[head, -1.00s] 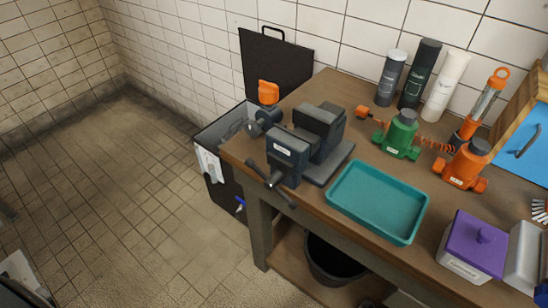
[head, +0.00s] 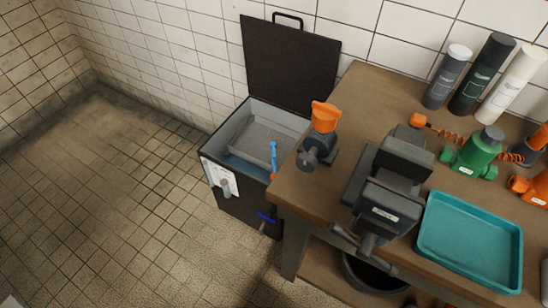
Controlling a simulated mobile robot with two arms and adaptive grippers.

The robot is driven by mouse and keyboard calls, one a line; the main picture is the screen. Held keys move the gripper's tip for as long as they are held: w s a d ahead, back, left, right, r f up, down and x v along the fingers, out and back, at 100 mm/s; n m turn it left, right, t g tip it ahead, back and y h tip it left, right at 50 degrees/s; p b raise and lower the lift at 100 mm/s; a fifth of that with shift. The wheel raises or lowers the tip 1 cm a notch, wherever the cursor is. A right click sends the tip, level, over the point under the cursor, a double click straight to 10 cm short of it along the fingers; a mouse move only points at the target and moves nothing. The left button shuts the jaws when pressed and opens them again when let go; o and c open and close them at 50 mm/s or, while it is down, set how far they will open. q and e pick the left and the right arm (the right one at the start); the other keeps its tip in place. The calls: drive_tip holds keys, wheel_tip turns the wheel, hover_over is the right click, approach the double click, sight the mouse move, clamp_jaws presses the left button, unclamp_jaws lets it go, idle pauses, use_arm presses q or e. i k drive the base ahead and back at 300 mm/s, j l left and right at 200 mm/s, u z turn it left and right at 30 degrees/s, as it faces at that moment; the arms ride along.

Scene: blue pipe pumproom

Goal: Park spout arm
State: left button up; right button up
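A black tank (head: 235,207) with its lid (head: 290,62) raised stands against the wall at the left end of the workbench. A slim blue piece with a red-orange lower end (head: 274,154) shows upright at the tank's right side, partly hidden by the bench corner; I cannot tell if it is the spout arm. A blue lever (head: 266,217) sits low on the tank's front. A grey fitting with an orange top (head: 325,118) stands at the bench's left corner. Neither of my grippers is in view.
The wooden bench (head: 350,100) holds a grey vise (head: 390,190), a teal tray (head: 470,240), a green pump-like unit (head: 478,150) and several cylinders at the back. A dark bucket (head: 370,275) stands below. The tiled floor (head: 110,190) at left is clear.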

sight(273, 144)
drive_tip(key=j+z, duration=0.5)
drive_tip(key=k+j+z, duration=0.1)
drive_tip(key=j+z, duration=0.2)
drive_tip(key=z, duration=0.15)
drive_tip(key=k+j+z, duration=0.15)
drive_tip(key=j+z, duration=0.2)
drive_tip(key=z, duration=0.15)
